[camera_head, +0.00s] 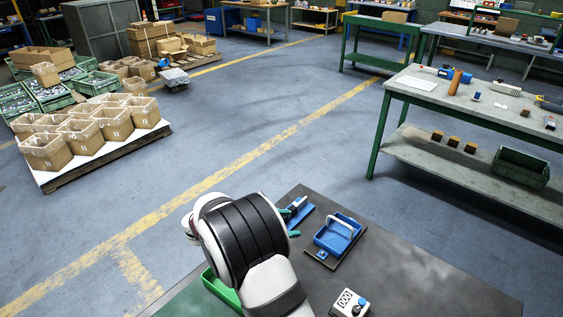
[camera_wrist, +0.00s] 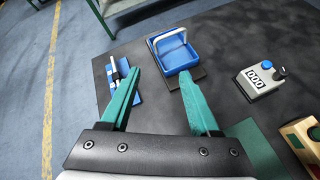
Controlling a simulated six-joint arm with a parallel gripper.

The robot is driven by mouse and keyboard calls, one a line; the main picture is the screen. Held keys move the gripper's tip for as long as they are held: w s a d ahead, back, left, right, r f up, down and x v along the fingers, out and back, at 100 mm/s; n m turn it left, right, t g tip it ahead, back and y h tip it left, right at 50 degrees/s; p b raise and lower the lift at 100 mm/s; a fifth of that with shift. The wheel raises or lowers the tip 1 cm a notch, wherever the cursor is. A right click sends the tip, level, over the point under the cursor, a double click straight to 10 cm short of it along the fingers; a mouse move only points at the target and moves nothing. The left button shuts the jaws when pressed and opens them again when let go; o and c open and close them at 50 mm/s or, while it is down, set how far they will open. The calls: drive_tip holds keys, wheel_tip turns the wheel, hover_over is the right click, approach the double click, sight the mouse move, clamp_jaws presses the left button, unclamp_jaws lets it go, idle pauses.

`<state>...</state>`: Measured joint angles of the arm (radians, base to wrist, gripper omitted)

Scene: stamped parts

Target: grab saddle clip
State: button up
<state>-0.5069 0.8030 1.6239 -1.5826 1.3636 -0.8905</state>
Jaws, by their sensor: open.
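I cannot single out the saddle clip with certainty. A blue tray (camera_head: 336,236) with a white arched bar over it sits on a dark base on the dark table. It also shows in the wrist view (camera_wrist: 178,57), ahead of the fingertips. Left of it lies a blue flat piece with a white and black bar across it (camera_wrist: 120,75), partly behind the left finger; it also shows in the head view (camera_head: 300,212). My gripper (camera_wrist: 160,73) has its green fingers wide apart, with only bare table between them. My arm hides part of the table in the head view.
A white counter box (camera_head: 350,303) with a blue knob stands right of the tray, and in the wrist view (camera_wrist: 258,78). A wooden box (camera_wrist: 302,138) is at the right edge. A green bin (camera_head: 222,290) is partly behind my arm.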

sight(291, 209)
drive_tip(key=w+a+f+n+t, duration=0.4)
drive_tip(key=w+a+f+n, duration=0.1)
drive_tip(key=a+f+n, duration=0.15)
drive_tip(key=x, duration=1.5)
drive_tip(key=shift+w+a+f, duration=0.25)
drive_tip(key=shift+a, duration=0.15)
clamp_jaws()
